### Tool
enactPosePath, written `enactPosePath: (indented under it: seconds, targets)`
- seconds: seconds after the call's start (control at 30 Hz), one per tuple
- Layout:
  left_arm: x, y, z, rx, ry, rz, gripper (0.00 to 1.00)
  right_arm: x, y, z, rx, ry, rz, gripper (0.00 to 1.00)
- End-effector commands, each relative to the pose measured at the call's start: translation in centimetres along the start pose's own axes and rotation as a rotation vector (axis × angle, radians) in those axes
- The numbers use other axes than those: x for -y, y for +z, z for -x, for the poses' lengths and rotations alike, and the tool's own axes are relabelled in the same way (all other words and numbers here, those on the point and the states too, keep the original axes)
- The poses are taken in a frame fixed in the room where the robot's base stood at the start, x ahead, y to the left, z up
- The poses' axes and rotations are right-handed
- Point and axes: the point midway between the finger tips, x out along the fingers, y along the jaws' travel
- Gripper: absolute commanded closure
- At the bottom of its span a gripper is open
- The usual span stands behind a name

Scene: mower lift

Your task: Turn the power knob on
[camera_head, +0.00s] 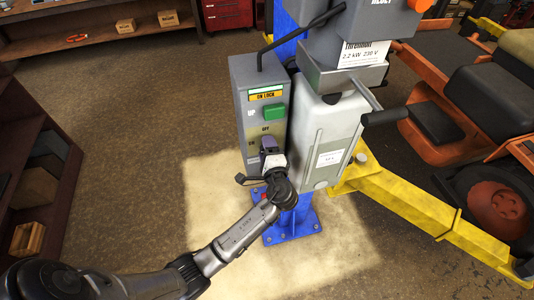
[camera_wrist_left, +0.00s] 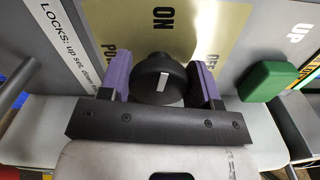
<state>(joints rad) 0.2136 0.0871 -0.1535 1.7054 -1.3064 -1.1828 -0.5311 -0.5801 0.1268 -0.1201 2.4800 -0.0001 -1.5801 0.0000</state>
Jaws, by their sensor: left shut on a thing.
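The power knob (camera_wrist_left: 158,78) is round and black with a short white mark, set on a yellowish label plate (camera_wrist_left: 205,25) that reads "ON". My left gripper (camera_wrist_left: 160,80) is shut on it, one purple finger on each side. In the head view the left gripper (camera_head: 268,146) is at the lower part of the grey control box (camera_head: 240,90). The gripper hides the knob there. The box's "OFF" lettering shows just above the fingers. My right gripper is not in view.
A green "UP" button (camera_head: 275,111) sits above the knob on the box; it also shows in the wrist view (camera_wrist_left: 267,80). A grey motor housing (camera_head: 330,130) with a black handle (camera_head: 385,117) stands close to the right. A yellow lift arm (camera_head: 400,200) extends right.

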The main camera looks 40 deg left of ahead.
Motion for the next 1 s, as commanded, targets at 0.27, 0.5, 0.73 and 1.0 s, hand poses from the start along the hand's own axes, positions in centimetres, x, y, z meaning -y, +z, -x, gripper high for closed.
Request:
enactPosePath:
  seconds: [0.27, 0.5, 0.73, 1.0]
  targets:
    - [-0.2, -0.1, 0.0, 0.0, -0.001, 0.134, 0.67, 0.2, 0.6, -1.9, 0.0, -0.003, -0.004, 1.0]
    - [0.0, -0.1, 0.0, -0.001, -0.001, 0.182, 0.67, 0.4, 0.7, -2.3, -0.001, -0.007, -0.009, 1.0]
    - [0.0, 0.0, 0.0, -0.001, -0.001, 0.191, 0.66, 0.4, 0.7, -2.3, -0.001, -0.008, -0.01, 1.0]
    - [0.0, -0.1, 0.0, -0.001, -0.001, 0.191, 0.4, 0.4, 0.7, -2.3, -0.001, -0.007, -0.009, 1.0]
